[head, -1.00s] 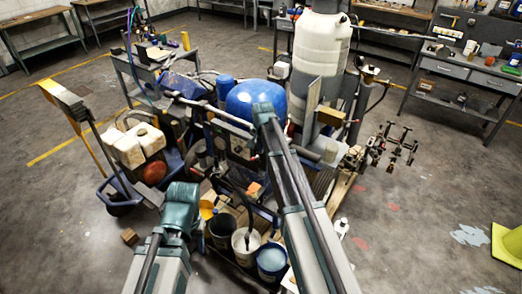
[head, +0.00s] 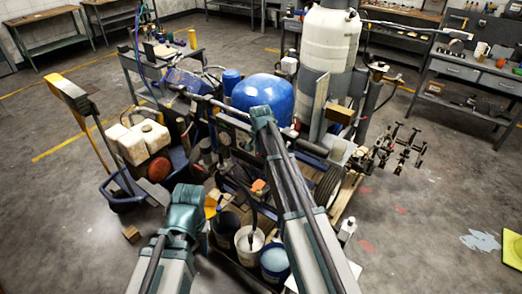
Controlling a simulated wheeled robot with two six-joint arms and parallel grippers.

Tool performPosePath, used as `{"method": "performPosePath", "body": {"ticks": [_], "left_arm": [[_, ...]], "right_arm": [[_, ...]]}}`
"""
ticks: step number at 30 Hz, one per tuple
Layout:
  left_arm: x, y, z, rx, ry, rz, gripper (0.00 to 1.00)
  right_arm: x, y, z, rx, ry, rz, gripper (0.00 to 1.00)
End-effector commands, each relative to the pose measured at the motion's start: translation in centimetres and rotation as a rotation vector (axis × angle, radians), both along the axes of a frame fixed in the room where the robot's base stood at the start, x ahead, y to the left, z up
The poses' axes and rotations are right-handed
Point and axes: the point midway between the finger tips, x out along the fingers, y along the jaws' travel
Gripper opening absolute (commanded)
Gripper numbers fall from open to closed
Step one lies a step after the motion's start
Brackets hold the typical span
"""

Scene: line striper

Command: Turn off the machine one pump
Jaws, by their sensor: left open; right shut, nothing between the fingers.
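The line striper machine stands in front of me in the head view, with a blue dome (head: 262,92) and a tall white tank (head: 330,40) behind it to the right. No pump switch can be made out, and I cannot tell which part is the machine one pump. My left arm reaches in at the lower left, ending in a teal joint beside the machine's near left side. My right arm stretches up across the machine, its teal joint overlapping the blue dome in the picture. I see no fingertips of either gripper; they are hidden or out of frame.
Open buckets, including a white one (head: 249,240), stand at the machine's near side. A blue hand truck with white jugs (head: 143,141) is on the left. A grey workbench (head: 470,75) stands at the right rear. A yellow object (head: 514,240) lies at the right edge.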

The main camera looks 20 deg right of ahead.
Motion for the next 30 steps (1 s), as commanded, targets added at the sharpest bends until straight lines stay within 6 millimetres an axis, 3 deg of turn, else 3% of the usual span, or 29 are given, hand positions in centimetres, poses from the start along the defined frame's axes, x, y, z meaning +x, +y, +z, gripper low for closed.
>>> {"method": "performPosePath", "body": {"ticks": [17, 23, 30], "left_arm": [[0.0, 0.0, -1.7, 0.001, 0.0, -0.003, 0.5], [0.0, 0.0, -4.0, 0.001, 0.001, -0.008, 0.5], [0.0, 0.0, -8.1, 0.002, 0.001, -0.012, 0.5]], "right_arm": [[-0.6, 0.6, -0.9, -0.096, -0.076, 0.002, 0.0], [-1.1, 1.2, -2.0, -0.197, -0.153, 0.004, 0.0], [-1.5, 1.8, -3.5, -0.362, -0.284, 0.004, 0.0]]}}
